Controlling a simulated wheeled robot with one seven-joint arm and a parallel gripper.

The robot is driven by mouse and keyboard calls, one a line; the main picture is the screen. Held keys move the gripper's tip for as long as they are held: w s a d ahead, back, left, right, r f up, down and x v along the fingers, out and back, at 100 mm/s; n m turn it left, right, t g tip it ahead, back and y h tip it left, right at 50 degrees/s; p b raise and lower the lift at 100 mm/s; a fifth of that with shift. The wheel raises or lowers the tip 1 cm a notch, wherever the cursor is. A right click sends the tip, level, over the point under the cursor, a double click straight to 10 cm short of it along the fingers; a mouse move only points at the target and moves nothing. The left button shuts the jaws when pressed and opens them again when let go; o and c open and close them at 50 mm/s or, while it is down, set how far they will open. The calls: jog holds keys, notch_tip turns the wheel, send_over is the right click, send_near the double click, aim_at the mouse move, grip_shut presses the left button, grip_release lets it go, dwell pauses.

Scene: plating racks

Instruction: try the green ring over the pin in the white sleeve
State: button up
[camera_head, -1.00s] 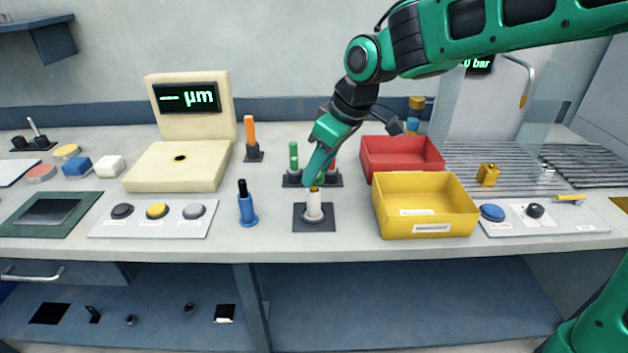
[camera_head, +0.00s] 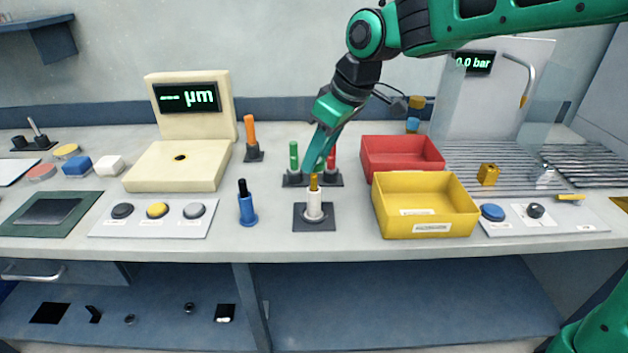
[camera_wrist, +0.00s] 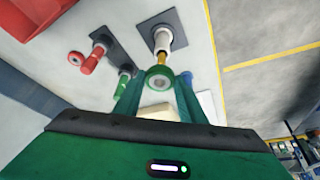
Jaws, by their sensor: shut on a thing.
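The white sleeve (camera_head: 314,206) stands upright on a dark square base, with a brass pin (camera_head: 314,183) rising from its top. In the wrist view the sleeve (camera_wrist: 162,37) and pin (camera_wrist: 165,62) lie just beyond my fingertips. My gripper (camera_head: 314,167) is above and slightly behind the pin's top. It is shut on the green ring (camera_wrist: 159,79), whose round hole shows between the fingertips in the wrist view. The ring appears apart from the pin, close to its tip. In the head view the ring cannot be made out.
Behind the sleeve stand a green post (camera_head: 294,158) and a red post (camera_head: 332,160), close to my fingers. A blue sleeve with a black pin (camera_head: 247,205) is at left. A yellow bin (camera_head: 430,228) and a red bin (camera_head: 378,174) stand at right.

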jog(key=shift+r, duration=1)
